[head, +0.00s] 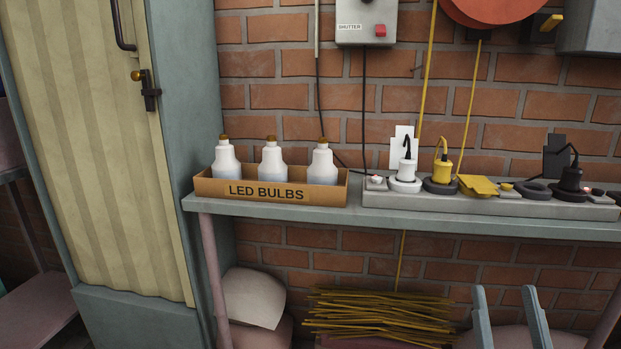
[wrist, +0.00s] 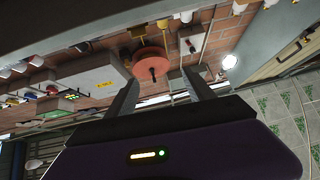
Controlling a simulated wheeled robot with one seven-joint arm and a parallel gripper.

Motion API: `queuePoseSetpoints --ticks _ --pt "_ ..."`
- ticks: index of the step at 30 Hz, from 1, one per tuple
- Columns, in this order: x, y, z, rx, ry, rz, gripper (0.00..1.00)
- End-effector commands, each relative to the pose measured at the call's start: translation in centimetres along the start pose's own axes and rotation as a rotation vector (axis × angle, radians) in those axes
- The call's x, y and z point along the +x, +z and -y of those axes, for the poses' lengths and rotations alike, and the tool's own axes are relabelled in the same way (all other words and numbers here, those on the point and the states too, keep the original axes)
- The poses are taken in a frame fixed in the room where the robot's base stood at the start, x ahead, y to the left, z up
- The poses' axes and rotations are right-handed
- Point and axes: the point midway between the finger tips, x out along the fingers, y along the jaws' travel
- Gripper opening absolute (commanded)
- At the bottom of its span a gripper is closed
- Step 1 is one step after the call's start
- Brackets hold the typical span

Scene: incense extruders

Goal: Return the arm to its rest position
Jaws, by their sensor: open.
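My gripper (head: 504,290) shows at the bottom right of the head view as two grey-blue fingers pointing up. They stand apart with nothing between them. The gripper is in front of the shelf and below its front edge in the picture, to the right of a bundle of yellow sticks. In the wrist view the gripper (wrist: 163,80) is also open, with both dark fingers spread and empty. A red round reel (wrist: 152,64) shows beyond the fingertips, apart from them. The rest of my arm is out of the head view.
A grey shelf (head: 407,219) carries a cardboard box (head: 325,194) labelled LED BULBS with three white bottles, and a power strip (head: 466,204) with several plugs. Yellow sticks (head: 375,318) lie below. A cabinet (head: 185,120) stands at left. A switch box (head: 366,22) hangs above.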

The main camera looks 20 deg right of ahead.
Motion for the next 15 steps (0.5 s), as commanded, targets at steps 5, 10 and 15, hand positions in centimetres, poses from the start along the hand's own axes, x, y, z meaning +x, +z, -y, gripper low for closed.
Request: queuePoseSetpoints --ticks 5,10,15 --pt "-3.4 0.8 2.3 0.023 -0.053 0.111 0.62" --pt "-8.5 1.2 5.2 0.055 -0.131 0.267 0.62" --pt "-15.2 0.7 8.2 0.093 -0.233 0.457 0.62"
